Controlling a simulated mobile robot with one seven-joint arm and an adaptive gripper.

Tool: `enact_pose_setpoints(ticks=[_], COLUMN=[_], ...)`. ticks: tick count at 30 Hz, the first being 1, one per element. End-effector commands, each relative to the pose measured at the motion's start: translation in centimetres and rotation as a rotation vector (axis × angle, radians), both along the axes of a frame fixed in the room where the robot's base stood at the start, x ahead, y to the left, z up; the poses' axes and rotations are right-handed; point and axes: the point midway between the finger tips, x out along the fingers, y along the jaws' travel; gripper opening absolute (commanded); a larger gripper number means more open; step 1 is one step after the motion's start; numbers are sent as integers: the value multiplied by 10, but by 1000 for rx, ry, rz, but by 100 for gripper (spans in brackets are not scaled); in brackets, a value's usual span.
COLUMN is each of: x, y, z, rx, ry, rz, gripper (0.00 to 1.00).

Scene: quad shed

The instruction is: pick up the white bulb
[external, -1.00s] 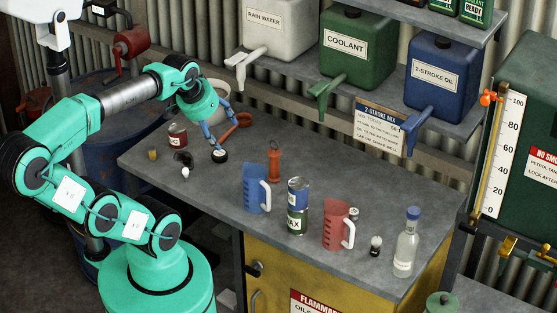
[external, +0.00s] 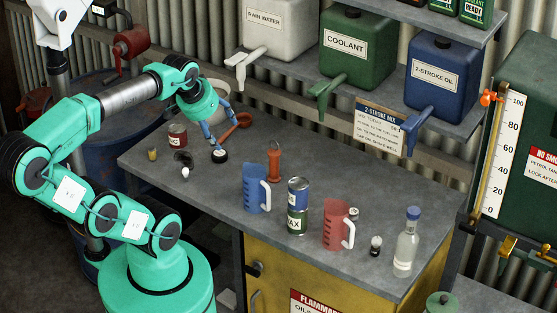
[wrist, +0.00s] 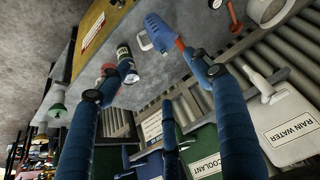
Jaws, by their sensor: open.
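The white bulb (external: 185,172) is small and lies on the near left part of the grey bench top in the external view, just in front of a small dark item (external: 182,157). My gripper (external: 228,136) is open, with its blue fingers spread above the bench, to the right of the bulb and farther back. The fingers are apart from the bulb and hold nothing that I can see. In the wrist view, my gripper (wrist: 163,68) reaches along the bench with spread fingers; I cannot make out the bulb there.
A dark red can (external: 177,135) stands behind the bulb. Bench space between the bulb and the blue jug is mostly clear.

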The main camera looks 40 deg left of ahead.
Motion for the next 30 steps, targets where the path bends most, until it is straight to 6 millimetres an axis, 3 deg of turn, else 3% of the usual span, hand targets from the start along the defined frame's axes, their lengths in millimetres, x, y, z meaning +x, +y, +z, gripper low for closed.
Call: enact_pose_setpoints(ticks=[8,12,23,30], x=[0,0,2,22], y=[0,0,1,16], z=[0,0,0,-6], rx=[0,0,0,-3], ry=[0,0,3,45], rz=[0,0,4,54], gripper=[64,42,42,42])
